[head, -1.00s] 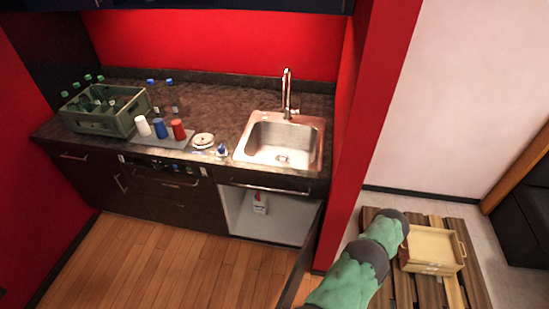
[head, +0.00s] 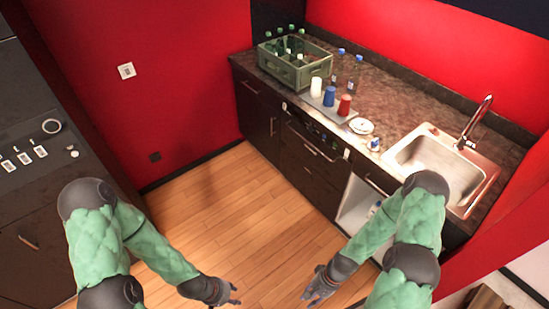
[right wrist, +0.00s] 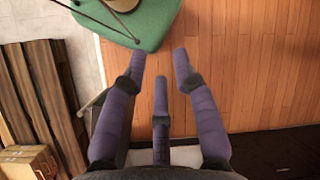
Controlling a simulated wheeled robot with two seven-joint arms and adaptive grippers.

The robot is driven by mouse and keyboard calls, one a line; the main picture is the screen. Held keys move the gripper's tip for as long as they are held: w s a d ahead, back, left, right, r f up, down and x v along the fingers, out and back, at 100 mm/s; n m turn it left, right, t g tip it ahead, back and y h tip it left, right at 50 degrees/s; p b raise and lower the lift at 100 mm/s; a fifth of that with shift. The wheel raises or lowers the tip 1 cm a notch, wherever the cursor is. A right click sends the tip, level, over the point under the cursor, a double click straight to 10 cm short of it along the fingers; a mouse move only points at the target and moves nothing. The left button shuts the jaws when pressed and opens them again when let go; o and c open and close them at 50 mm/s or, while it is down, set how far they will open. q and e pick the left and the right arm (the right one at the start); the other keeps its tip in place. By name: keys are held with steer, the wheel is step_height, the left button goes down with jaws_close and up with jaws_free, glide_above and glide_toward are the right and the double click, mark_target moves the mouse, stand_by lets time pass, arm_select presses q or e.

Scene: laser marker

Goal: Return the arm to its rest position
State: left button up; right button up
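My left arm (head: 155,245) and my right arm (head: 415,225) are both in the head view, bent, with the forearms angled down and inward over the wooden floor. My left gripper (head: 234,294) is low at the bottom middle, with its fingers spread and nothing in it. My right gripper (head: 308,284) hangs just right of it, in front of the cabinet under the sink. In the right wrist view, the purple fingers of the right gripper (right wrist: 160,68) are spread apart with nothing between them, above the floor.
The counter (head: 385,92) holds a green bottle crate (head: 290,72), cups, bottles and a sink (head: 440,165). The cabinet below (head: 357,205) stands open close to my right arm. A dark appliance (head: 40,150) stands at left. A wooden pallet (right wrist: 45,95) shows in the right wrist view.

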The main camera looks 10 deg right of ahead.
steer(key=w+a+r+n+t+h, duration=0.1)
steer(key=a+r+n+t, duration=0.15)
steer(key=a+r, duration=0.3)
step_height(320, 180, down, 21)
steer(key=w+a+n+b, duration=0.1)
steer(key=w+a+b, duration=0.1)
steer(key=b, duration=2)
steer(key=shift+w+n, duration=0.1)
steer(key=shift+n, duration=0.15)
steer(key=shift+f, duration=0.1)
